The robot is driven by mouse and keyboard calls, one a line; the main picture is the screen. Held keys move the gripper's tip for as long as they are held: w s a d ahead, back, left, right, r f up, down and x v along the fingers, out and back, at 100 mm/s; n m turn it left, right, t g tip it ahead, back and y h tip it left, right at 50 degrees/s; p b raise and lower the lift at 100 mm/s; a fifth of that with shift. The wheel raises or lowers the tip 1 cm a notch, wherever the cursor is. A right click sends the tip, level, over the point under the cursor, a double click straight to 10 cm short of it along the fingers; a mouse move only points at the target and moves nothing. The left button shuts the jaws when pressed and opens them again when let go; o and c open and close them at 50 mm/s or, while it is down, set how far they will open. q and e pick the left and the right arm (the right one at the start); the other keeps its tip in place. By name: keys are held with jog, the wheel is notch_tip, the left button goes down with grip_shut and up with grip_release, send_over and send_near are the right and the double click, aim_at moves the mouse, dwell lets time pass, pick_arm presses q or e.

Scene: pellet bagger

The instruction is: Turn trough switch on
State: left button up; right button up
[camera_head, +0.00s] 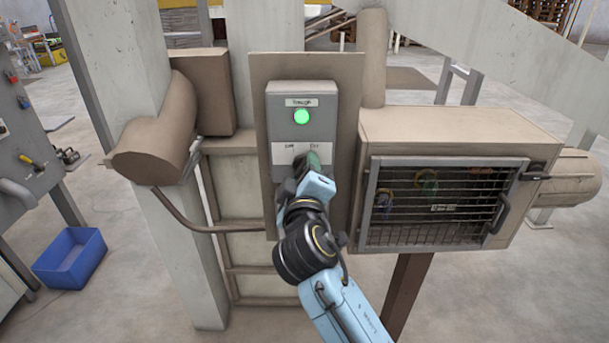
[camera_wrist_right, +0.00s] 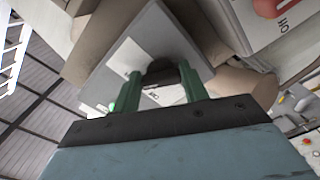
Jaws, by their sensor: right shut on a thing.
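The trough switch box (camera_head: 273,105) is a grey panel box on a tan backing plate. It has a small label at the top, a bright green lamp (camera_head: 302,117) and a pale plate marked off at left and on at right. My right gripper (camera_head: 309,162) is in front of that plate and hides the switch in the head view. In the right wrist view the black switch knob (camera_wrist_right: 161,72) sits between the green fingers of my right gripper (camera_wrist_right: 160,84), which are shut on it. The knob's exact angle is hard to tell. My left gripper is not in view.
A tan cabinet with a wire mesh door (camera_head: 440,205) stands close on the right. A tan housing (camera_head: 165,135) and a pale post stand on the left. A blue bin (camera_head: 70,257) is on the floor at far left, near a grey panel with knobs.

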jog(key=o, duration=1)
jog(key=s+b, duration=0.1)
jog(key=s, duration=1.2)
jog(key=shift+s, duration=0.25)
